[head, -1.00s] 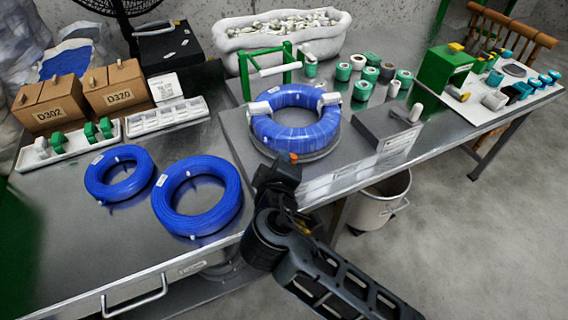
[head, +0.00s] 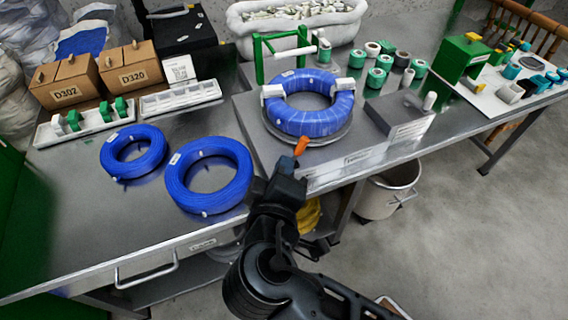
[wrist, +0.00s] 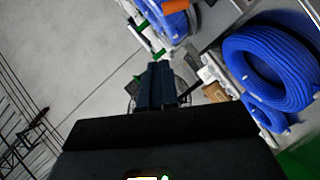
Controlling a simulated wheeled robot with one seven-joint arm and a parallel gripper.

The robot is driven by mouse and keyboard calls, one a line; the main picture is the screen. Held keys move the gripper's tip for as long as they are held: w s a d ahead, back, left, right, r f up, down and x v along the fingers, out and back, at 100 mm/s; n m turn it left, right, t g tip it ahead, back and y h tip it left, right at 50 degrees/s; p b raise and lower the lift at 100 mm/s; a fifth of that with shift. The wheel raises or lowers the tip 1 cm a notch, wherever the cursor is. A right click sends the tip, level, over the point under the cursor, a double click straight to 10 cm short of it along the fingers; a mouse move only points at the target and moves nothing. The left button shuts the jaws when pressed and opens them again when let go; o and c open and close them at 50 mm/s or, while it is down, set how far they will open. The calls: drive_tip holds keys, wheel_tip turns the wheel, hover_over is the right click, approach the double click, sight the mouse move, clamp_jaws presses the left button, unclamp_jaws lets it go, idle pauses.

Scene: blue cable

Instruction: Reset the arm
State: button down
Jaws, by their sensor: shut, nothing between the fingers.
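My gripper (head: 294,156) is at the front edge of the table in the head view, just in front of the wrapped blue cable coil. Its fingers are shut together with nothing between them, as the wrist view (wrist: 157,85) shows. My dark arm reaches up from the bottom of the head view. The wrapped blue coil (head: 318,122) sits on a round base on the raised metal platform. Two more blue cable coils lie flat on the table to the left, a smaller one (head: 112,163) and a larger one (head: 174,184).
A green frame (head: 258,62) stands behind the wrapped coil. Cardboard boxes (head: 80,92) and white trays (head: 180,97) are at the back left. A dark block (head: 392,116) and several green-and-white spools (head: 376,77) are to the right. A bin (head: 388,196) stands under the table.

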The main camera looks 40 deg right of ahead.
idle(0.4)
drive_tip(key=s+a+f+n+t+y, duration=0.1)
drive_tip(key=s+a+f+n+y, duration=0.1)
drive_tip(key=s+f+y, duration=0.85)
drive_tip(key=s+d+r+m+t, duration=0.1)
drive_tip(key=s+r+m+t, duration=0.3)
drive_tip(key=s+r, duration=0.9)
drive_tip(key=shift+s+d+m, duration=0.15)
drive_tip(key=shift+s+m, duration=0.45)
drive_tip(key=shift+s, duration=0.6)
